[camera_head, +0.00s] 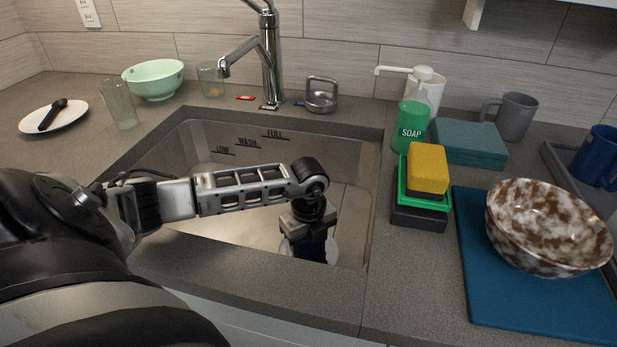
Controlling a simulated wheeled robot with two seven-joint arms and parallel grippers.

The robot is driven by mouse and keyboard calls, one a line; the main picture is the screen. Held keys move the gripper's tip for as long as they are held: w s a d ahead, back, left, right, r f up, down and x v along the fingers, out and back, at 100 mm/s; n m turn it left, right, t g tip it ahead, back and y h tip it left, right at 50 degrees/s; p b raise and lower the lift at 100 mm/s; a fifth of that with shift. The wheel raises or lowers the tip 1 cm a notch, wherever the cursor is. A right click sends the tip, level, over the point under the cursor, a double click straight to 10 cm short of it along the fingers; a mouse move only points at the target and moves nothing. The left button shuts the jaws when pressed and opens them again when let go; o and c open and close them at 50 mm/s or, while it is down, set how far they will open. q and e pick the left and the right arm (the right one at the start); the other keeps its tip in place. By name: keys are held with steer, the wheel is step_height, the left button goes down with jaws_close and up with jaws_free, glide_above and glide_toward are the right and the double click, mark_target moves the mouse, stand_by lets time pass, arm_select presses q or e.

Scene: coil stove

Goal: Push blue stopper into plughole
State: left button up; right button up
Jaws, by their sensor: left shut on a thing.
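My left arm reaches from the left over the sink (350,195), and my left gripper (309,248) points down inside the basin near its front right. The gripper is shut on the blue stopper, of which only a little dark blue shows at the fingers. A pale round edge, which looks like the plughole rim (333,250), shows just right of the fingers at the sink floor. The gripper hides most of the plughole. I cannot tell whether the stopper touches the hole. My right gripper is out of view.
A chrome tap (270,60) stands behind the sink. A green soap bottle (413,115), a yellow sponge (427,167) and a speckled bowl (545,225) on a blue mat (480,290) are on the right. A mint bowl (153,80) and a glass (118,104) stand on the left.

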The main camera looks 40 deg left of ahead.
arm_select(q)
steer(key=o, duration=1)
step_height(320, 180, up, 12)
steer(key=shift+r, duration=0.15)
step_height(320, 180, down, 13)
steer(key=shift+r, duration=0.1)
step_height(320, 180, up, 3)
steer(key=shift+f, duration=0.1)
steer(key=shift+r, duration=0.7)
